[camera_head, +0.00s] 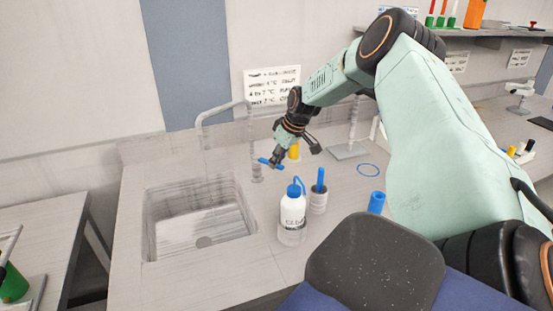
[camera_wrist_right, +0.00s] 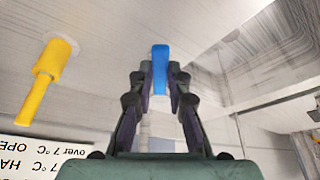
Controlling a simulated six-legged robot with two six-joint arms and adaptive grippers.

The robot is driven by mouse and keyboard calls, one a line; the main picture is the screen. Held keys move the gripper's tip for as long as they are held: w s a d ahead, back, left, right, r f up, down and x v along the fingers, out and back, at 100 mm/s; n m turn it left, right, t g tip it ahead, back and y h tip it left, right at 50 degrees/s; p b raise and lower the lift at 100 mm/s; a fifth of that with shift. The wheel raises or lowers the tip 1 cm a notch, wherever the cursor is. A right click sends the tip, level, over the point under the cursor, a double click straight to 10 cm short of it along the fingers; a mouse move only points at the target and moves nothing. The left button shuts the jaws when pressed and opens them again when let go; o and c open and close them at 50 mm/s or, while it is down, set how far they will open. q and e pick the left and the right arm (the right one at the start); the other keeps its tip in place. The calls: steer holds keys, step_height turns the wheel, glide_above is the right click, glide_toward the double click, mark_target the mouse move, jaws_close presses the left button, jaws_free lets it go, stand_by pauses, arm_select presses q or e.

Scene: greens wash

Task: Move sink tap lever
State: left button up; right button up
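The sink tap (camera_head: 203,125) is a thin grey gooseneck pipe at the back edge of the sink (camera_head: 150,225). Its blue lever (camera_head: 263,161) sticks out at the base, to the right of the basin. My right gripper (camera_head: 277,160) is at the lever, coming from above and the right. In the right wrist view the blue lever (camera_wrist_right: 160,58) lies between the two fingertips (camera_wrist_right: 161,80), with the pads close against both its sides. The fingers hide part of the lever. My left gripper is not in view.
A white wash bottle with a blue cap (camera_head: 292,212) and a grey cup (camera_head: 319,200) stand in front of the gripper. A yellow handle (camera_head: 294,151) is just behind it; yellow also shows in the wrist view (camera_wrist_right: 42,85). A blue ring (camera_head: 368,170) lies to the right.

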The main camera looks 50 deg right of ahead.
steer(key=o, duration=0.5)
steer(key=shift+s+r, duration=0.15)
steer(key=shift+r, duration=0.05)
steer(key=shift+f, duration=0.1)
steer(key=v, duration=1.2)
stand_by(0.3)
